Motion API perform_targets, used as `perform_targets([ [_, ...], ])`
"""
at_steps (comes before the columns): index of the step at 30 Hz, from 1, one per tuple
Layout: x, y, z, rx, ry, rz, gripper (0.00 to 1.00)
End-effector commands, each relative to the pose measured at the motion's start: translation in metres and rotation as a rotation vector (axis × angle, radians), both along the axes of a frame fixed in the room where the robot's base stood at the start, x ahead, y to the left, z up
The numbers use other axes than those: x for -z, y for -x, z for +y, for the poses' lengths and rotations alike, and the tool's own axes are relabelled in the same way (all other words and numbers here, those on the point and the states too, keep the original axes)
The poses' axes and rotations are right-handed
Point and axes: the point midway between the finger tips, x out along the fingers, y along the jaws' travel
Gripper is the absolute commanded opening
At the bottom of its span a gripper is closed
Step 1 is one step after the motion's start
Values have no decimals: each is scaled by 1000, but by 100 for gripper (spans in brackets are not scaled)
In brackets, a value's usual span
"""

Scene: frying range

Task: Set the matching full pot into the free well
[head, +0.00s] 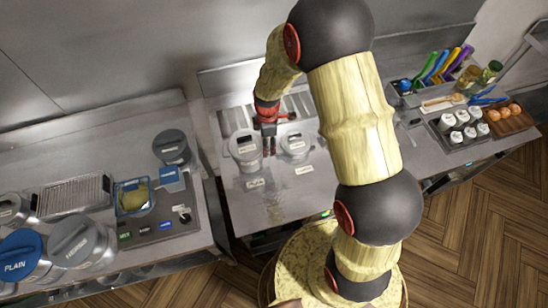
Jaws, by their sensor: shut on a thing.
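My gripper (268,147) points down over the middle counter, at the right side of a grey lidded pot (243,152). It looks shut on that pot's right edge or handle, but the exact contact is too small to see. The pot is upright with a pale label too small to read. A second grey lidded pot (296,146) stands just right of the gripper. A small label plate (255,183) lies in front of the left pot, and another plate (303,170) in front of the right one. Any free well is hard to make out here.
On the left counter are a blue-lidded pot (20,252) marked PLAIN, a grey-lidded pot (76,243), a dark-lidded pot (172,147), a wire rack (75,195) and a blue tub (133,197). White-capped jars (463,118) stand right. My arm hides part of the middle counter.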

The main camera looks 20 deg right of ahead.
Motion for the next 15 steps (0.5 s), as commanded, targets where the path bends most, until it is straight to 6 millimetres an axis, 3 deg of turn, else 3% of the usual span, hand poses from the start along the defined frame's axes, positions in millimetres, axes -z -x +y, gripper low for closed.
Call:
perform_targets([
  [1,-4,-10,1,-1,-2,-4,1],
  [6,-11,-25,4,-5,-3,-2,1],
  [15,-7,-25,4,-11,-8,-1,1],
])
